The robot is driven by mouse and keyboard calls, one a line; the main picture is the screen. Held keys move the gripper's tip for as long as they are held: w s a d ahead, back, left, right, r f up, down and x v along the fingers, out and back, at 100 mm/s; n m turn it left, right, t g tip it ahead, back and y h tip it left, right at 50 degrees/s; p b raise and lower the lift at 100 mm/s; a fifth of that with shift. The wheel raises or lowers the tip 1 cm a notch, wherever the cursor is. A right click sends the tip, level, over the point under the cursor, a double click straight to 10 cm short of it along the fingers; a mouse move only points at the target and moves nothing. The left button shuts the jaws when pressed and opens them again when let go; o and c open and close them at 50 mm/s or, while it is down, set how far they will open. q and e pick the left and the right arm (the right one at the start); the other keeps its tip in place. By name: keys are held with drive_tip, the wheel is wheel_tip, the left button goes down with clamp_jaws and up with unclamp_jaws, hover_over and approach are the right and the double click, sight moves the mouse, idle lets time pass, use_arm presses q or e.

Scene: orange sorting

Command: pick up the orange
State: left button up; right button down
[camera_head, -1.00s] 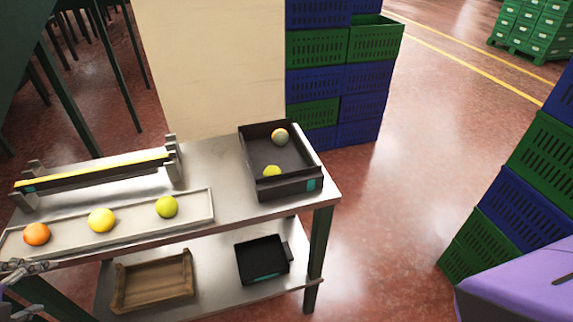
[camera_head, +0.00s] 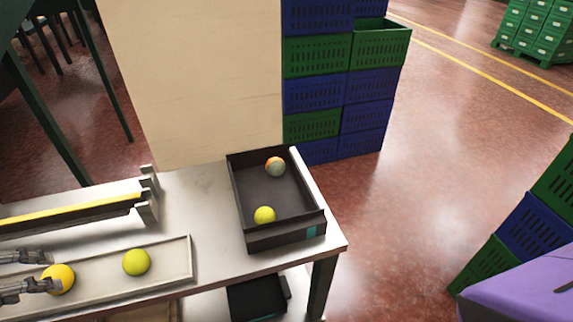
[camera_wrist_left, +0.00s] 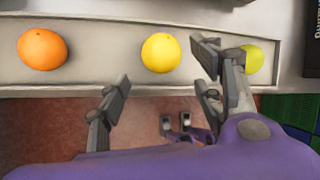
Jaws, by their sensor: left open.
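The orange (camera_wrist_left: 42,49) lies at the left of the tray in the left wrist view; it is outside the head view. A yellow fruit (camera_head: 60,278) lies in the middle of the row and also shows in the left wrist view (camera_wrist_left: 161,52). My left gripper (camera_head: 48,271) is open and empty. In the wrist view its fingers (camera_wrist_left: 164,74) are spread on either side of the yellow fruit's near edge, with the orange off to the left. A yellow-green fruit (camera_head: 136,262) lies to the right, partly hidden by a finger in the wrist view. My right gripper is not in view.
The pale tray (camera_head: 180,272) lies on a metal table (camera_head: 205,195). A dark box (camera_head: 285,236) on the right holds a yellow fruit (camera_head: 264,215) and a grey-and-orange fruit (camera_head: 275,167). A yellow-topped rail (camera_head: 70,212) runs behind the tray.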

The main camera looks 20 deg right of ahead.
sight(44, 278)
use_arm(q)
drive_tip(key=x, duration=0.2)
drive_tip(key=b+x, duration=0.1)
drive_tip(key=x, duration=0.2)
drive_tip(key=shift+w+f, duration=0.15)
drive_tip(key=shift+w, duration=0.35)
drive_tip(key=c, duration=1.3)
drive_tip(key=shift+o, duration=0.2)
drive_tip(key=shift+a, duration=0.1)
